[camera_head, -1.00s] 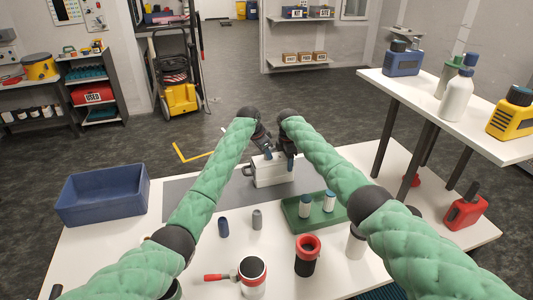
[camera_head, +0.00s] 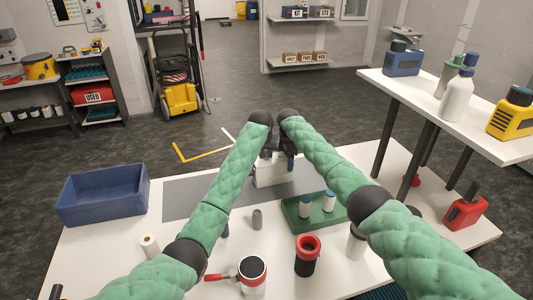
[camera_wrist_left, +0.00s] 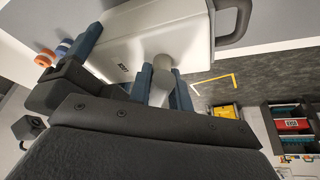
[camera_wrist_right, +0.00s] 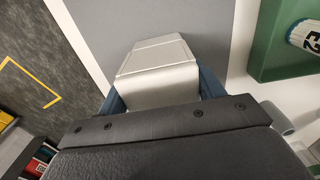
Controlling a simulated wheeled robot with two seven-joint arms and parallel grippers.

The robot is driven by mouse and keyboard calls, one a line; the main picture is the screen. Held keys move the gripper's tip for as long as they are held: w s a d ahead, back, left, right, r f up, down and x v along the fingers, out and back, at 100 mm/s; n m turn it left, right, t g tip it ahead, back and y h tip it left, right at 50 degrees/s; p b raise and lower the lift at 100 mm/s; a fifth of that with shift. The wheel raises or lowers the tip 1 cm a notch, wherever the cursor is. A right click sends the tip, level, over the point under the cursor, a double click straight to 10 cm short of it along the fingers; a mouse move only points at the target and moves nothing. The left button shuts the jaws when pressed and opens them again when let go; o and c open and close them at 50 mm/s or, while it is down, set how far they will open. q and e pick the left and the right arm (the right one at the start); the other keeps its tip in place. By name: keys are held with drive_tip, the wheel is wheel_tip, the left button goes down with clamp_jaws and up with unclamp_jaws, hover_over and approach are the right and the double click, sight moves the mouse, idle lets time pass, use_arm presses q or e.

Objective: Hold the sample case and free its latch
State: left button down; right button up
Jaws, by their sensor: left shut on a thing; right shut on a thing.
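The pale grey sample case (camera_head: 270,177) stands on the grey mat in the head view. My right gripper (camera_wrist_right: 161,92) is shut on the case body, one blue finger on each side, in the right wrist view. My left gripper (camera_wrist_left: 165,90) is shut on the latch (camera_wrist_left: 162,66), a grey knob-like part on the case's side, in the left wrist view. The case also fills the upper part of that view (camera_wrist_left: 150,30), with its dark handle (camera_wrist_left: 235,20) at the top right. In the head view my left arm hides the handle and most of the latch area.
A green tray (camera_head: 297,222) with two blue-capped vials stands right of the case. A blue bin (camera_head: 102,193) is at the table's left.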

use_arm(q)
drive_tip(key=shift+n+y, duration=0.7)
drive_tip(key=shift+n, duration=1.2)
drive_tip(key=c, duration=1.2)
unclamp_jaws()
drive_tip(key=shift+c, duration=0.2)
